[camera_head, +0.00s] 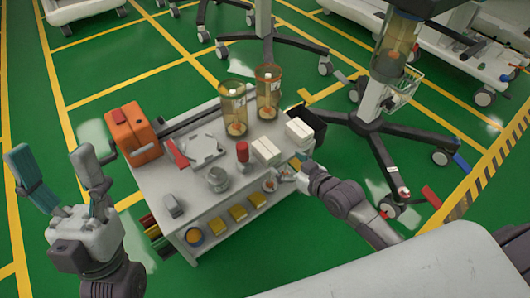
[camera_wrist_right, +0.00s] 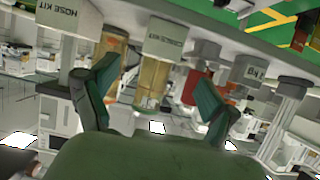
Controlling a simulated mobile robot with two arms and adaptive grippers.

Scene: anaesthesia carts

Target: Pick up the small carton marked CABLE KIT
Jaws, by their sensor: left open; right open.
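The small white carton marked CABLE KIT (camera_head: 266,151) stands on the cart top near its front right edge. In the right wrist view, which looks upside down, its label is readable on the carton (camera_wrist_right: 166,38). My right gripper (camera_head: 284,173) is low at the cart's front right edge, just in front of the carton. The wrist view shows its two fingers (camera_wrist_right: 155,98) spread, with the carton beyond and between them and nothing held. My left gripper (camera_head: 52,155) is open and empty, left of the cart.
A similar carton marked HOSE KIT (camera_wrist_right: 64,14) stands beside it, the right one (camera_head: 300,131) in the head view. A red-topped item (camera_head: 243,152), a metal weight (camera_head: 217,179) and two amber cylinders (camera_head: 233,107) stand nearby. An orange case (camera_head: 133,133) is at the left.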

